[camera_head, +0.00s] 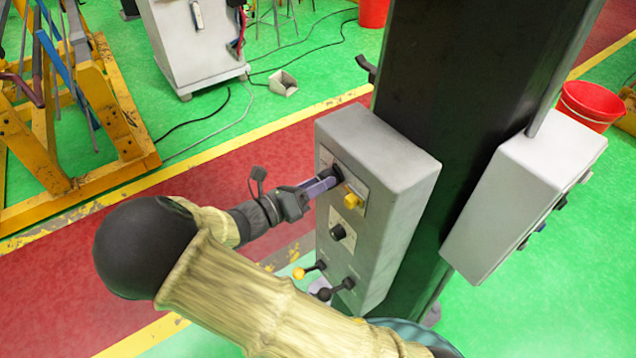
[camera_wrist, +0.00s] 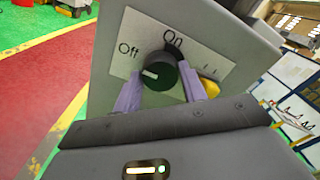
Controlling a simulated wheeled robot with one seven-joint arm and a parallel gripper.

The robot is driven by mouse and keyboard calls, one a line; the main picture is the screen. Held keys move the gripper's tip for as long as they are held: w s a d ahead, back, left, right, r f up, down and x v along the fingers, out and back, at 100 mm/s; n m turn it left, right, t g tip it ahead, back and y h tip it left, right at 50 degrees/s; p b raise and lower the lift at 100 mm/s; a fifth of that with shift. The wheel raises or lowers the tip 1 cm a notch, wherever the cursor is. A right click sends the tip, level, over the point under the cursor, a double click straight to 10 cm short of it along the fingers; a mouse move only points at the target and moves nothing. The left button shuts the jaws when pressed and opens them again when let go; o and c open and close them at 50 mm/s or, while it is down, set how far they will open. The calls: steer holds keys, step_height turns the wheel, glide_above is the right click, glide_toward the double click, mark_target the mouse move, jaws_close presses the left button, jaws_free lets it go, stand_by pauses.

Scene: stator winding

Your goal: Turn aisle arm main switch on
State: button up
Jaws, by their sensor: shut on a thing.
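The main switch is a black round knob (camera_wrist: 160,70) on a white plate (camera_wrist: 205,62) lettered "Off" on the left and "On" at the top. The knob's white mark points left, nearer to "Off" than to "On". My gripper (camera_wrist: 160,82) has its purple fingers on either side of the knob, shut on it. In the head view my gripper (camera_head: 326,183) reaches the upper part of the grey control box (camera_head: 385,165), and its fingers partly hide the knob.
A yellow knob (camera_head: 352,197) sits close beside the switch. Below are a black knob (camera_head: 338,232), a yellow-tipped lever (camera_head: 308,270) and a black lever (camera_head: 335,289). The box is on a dark column (camera_head: 465,80); another grey box (camera_head: 530,190) is on its right.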

steer(key=shift+m, duration=0.5)
steer(key=m+b, duration=0.3)
steer(key=m, duration=1.3)
steer(key=shift+s+f+m+b, duration=0.1)
steer(key=shift+f+m+b, duration=0.05)
steer(key=shift+m+b, duration=0.25)
steer(key=o, duration=1)
steer(key=shift+c, duration=0.2)
